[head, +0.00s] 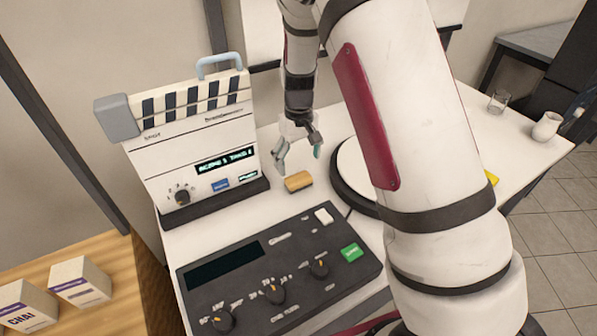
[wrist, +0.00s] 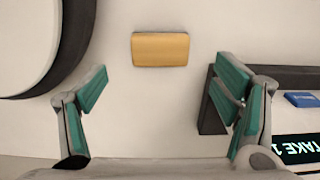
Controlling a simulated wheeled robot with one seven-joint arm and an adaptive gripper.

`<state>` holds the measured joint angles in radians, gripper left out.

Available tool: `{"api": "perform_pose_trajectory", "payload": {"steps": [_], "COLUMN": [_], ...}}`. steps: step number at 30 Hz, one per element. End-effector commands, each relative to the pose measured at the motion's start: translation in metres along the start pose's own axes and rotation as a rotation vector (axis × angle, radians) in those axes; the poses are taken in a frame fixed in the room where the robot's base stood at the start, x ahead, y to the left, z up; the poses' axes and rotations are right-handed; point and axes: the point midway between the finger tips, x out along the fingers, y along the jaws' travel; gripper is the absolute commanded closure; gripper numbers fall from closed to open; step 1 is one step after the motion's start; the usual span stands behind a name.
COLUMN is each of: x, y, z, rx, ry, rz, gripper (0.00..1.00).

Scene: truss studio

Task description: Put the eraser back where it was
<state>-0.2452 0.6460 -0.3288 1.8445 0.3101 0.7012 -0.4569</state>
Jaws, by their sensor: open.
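The eraser is most likely the small tan block (head: 298,181) lying on the white table, between the clapper-style device and a round black-rimmed base. It also shows in the wrist view (wrist: 160,49), flat on the table, ahead of my fingers and roughly centred between them. My gripper (head: 298,154) is open and empty. It hangs just above and behind the block in the head view, apart from it. In the wrist view my gripper (wrist: 160,112) has its green-padded fingers spread wide. The eraser's former place is not marked in these frames.
The clapper-style device (head: 192,142) stands left of my gripper. A dark control panel (head: 275,268) with knobs lies in front. The round black-rimmed base (head: 345,185) is close on the right, partly behind my arm. A glass (head: 498,102) and a white jug (head: 546,126) stand far right.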

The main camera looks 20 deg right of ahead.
Motion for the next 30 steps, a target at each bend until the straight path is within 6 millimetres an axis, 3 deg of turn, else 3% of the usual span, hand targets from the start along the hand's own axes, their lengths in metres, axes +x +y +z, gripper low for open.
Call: {"api": "perform_pose_trajectory", "payload": {"steps": [6, 17, 23, 30], "x": [-0.035, -0.055, -0.104, -0.172], "y": [0.0, -0.001, -0.009, -0.024], "z": [-0.001, 0.003, 0.032, 0.091], "rx": [0.0, 0.005, 0.038, 0.08], "ry": [0.002, 0.007, 0.048, 0.111], "rz": [0.0, -0.005, -0.04, -0.078], "gripper": [0.18, 0.18, 0.18, 0.18]}}
